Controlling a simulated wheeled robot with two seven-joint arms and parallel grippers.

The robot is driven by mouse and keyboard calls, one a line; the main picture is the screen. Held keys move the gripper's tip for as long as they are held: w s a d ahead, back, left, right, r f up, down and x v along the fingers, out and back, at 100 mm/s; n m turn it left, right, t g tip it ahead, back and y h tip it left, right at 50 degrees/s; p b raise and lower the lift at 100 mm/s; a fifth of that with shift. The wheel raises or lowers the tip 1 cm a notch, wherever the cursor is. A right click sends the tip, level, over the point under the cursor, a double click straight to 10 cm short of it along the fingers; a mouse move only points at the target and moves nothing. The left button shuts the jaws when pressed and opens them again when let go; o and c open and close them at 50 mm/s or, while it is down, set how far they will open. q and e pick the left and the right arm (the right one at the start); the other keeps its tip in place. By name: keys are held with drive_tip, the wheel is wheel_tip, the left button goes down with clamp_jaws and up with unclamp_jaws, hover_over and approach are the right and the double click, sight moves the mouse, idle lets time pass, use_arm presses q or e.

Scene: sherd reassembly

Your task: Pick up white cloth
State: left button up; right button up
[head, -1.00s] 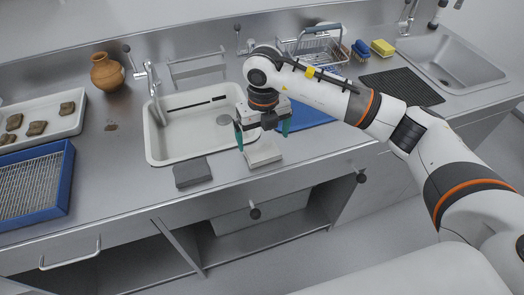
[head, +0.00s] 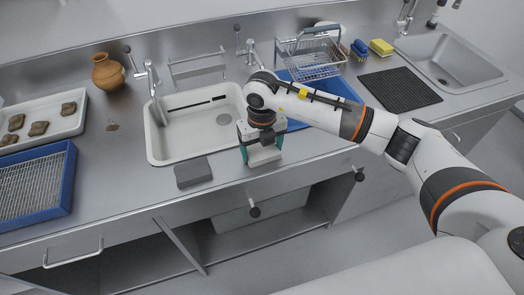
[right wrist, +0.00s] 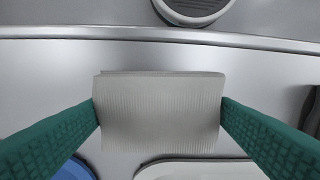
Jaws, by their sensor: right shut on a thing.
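The white cloth (head: 265,157) is a small folded, ribbed pad at the front of the counter, in front of the sink's right end. My right gripper (head: 261,154) is over it, with a green finger on each side. In the right wrist view the cloth (right wrist: 160,112) spans the gap between the two green fingers of the right gripper (right wrist: 159,108), which touch its side edges. I cannot tell whether it is clear of the counter. My left gripper is not in view.
A dark grey folded cloth (head: 193,172) lies left of the white one. Behind are a white sink (head: 160,157) and a blue tray (head: 345,88). A wire rack (head: 318,62) stands at the back. A blue-framed sieve (head: 68,175) and a sherd tray (head: 70,128) are at left.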

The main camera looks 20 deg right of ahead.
sight(262, 150)
drive_tip(key=shift+r, duration=0.1)
wheel_tip(262, 150, up, 10)
drive_tip(key=b, duration=0.1)
drive_tip(key=shift+b, duration=0.3)
drive_tip(key=shift+o, duration=1.3)
drive_tip(key=shift+c, duration=0.9)
drive_tip(key=shift+w, duration=0.15)
